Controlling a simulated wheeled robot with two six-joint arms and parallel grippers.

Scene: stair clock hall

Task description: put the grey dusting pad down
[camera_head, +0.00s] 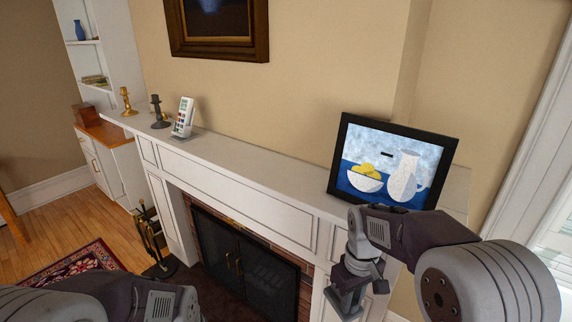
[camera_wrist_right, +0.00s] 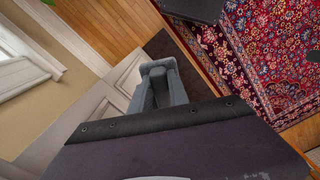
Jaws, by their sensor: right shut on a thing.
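My right gripper (camera_head: 346,296) hangs in front of the mantel's right part, fingers pointing down. It is shut on a small grey thing, taken as the grey dusting pad; the fingers are a similar grey and cover much of it, so its outline is hard to tell. In the right wrist view the grey dusting pad (camera_wrist_right: 158,66) shows at the tips of the right gripper (camera_wrist_right: 158,88), clear of the floor. Only part of my left arm shows at the lower left of the head view; its gripper is out of view.
The white mantel shelf (camera_head: 255,172) has a long bare middle. A framed picture of a jug and lemons (camera_head: 390,165) stands at its right, close to my arm. A white card stand (camera_head: 183,118), a dark candlestick (camera_head: 158,112) and a brass candlestick (camera_head: 126,102) stand left. Fire tools (camera_head: 150,235) stand below.

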